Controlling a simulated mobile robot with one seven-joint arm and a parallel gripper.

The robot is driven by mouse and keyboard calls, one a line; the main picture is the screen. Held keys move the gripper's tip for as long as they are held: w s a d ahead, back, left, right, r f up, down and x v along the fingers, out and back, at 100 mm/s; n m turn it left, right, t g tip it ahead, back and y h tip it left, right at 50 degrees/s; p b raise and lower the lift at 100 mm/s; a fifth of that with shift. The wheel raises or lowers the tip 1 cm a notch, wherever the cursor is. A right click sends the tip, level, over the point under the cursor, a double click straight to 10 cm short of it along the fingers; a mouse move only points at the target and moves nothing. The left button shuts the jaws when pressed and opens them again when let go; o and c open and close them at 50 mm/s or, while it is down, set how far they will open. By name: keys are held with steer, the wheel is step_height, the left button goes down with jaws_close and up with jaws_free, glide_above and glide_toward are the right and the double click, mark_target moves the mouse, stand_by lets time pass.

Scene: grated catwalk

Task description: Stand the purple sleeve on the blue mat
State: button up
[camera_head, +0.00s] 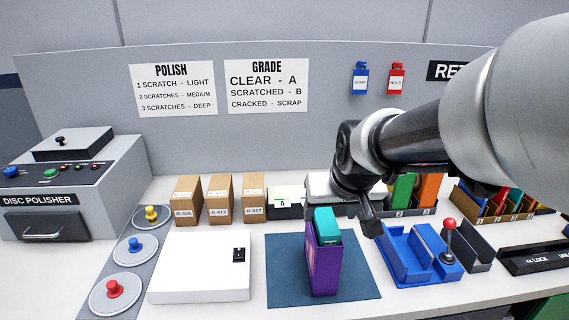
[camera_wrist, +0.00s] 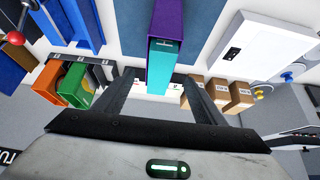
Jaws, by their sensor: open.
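The purple sleeve (camera_head: 323,268) stands upright on the dark blue mat (camera_head: 357,285) in the head view. A teal case (camera_head: 326,226) sticks out of its top. In the wrist view the purple sleeve (camera_wrist: 168,20) is at the top centre, with the teal case (camera_wrist: 160,66) below it and part of the blue mat (camera_wrist: 199,25) beside it. My gripper (camera_head: 371,226) is just right of the sleeve's top in the head view. In the wrist view my gripper (camera_wrist: 157,80) has its fingers spread apart, with nothing held. The teal case shows between the fingertips; contact cannot be told.
A white case (camera_head: 200,270) lies left of the mat. A blue stand with a red-knobbed lever (camera_head: 415,255) is close on the right. Cardboard boxes (camera_head: 220,200) and a rack of coloured cases (camera_head: 415,192) stand behind. The mat's front is clear.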

steer(key=shift+v, duration=1.05)
steer(key=s+r+g, duration=0.1)
steer(key=s+r, duration=0.1)
steer(key=s, duration=1.4)
step_height(320, 180, up, 10)
steer(key=p, duration=1)
